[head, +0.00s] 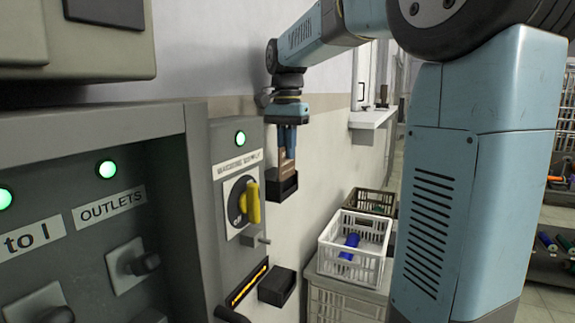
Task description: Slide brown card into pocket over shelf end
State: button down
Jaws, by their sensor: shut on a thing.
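My gripper (288,150) points down and is shut on the brown card (287,170). The card is upright, and its lower part meets a small black open-topped pocket (284,189) on the pale wall. The pocket's front hides the card's lower edge, so I cannot tell whether the card is inside it or behind it. A second black pocket (276,289) sits lower on the same wall, near the grey cabinet, and looks empty from here. A white shelf (372,118) juts from the wall further back.
A grey machine panel (237,165) with a yellow rotary handle (252,203) stands close left of the upper pocket. A white crate (353,248) holding blue bobbins stands below right, with a darker crate (371,200) behind it. Racks line the far right.

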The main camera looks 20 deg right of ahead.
aim_at(287, 179)
jog(key=shift+f, duration=1.9)
jog(key=shift+f, duration=0.15)
jog(key=c, duration=1.2)
grip_release()
notch_tip(287, 179, up, 14)
jog(key=shift+d+f, duration=0.1)
jog(key=shift+d, duration=0.05)
jog(key=s+f+n+t, duration=0.2)
jog(key=s+f+n, duration=0.1)
jog(key=s+f, duration=0.4)
jog(key=s+f+n+t, duration=0.1)
jog(key=s+f+n, duration=0.2)
jog(key=s+f, duration=0.4)
jog(key=s+f+n+t, duration=0.2)
jog(key=s+f+n, duration=0.1)
jog(key=s+f, duration=0.4)
jog(key=shift+s+t, duration=0.3)
jog(key=shift+s, duration=0.6)
